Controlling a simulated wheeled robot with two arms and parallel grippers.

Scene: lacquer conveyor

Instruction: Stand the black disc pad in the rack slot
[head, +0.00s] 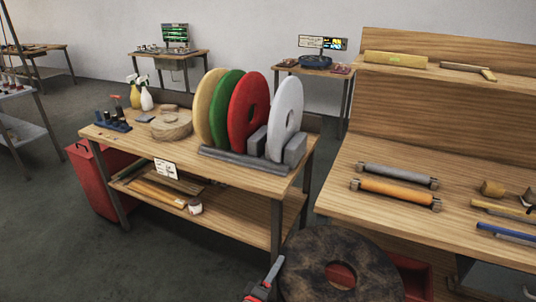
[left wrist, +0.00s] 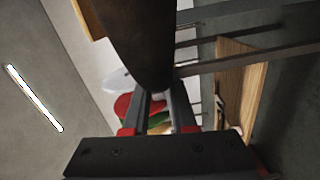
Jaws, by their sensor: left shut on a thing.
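The black disc pad (head: 310,255), large, mottled dark with a central hole, is at the bottom centre of the head view. My left gripper (head: 268,285) is shut on its left edge and holds it in front of the benches. In the left wrist view the disc's dark edge (left wrist: 146,40) stands between the fingers (left wrist: 158,105). The grey rack (head: 240,163) is on the left bench, apart from the disc. It holds upright tan (head: 203,95), green (head: 222,125), red (head: 240,115) and white (head: 290,100) discs. A gap shows between red and white, partly hidden by grey blocks. My right gripper is out of view.
The right bench (head: 345,205) carries grey and orange rollers (head: 395,193) and tools. Red containers stand below the left bench (head: 95,180) and behind the disc (head: 415,280).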

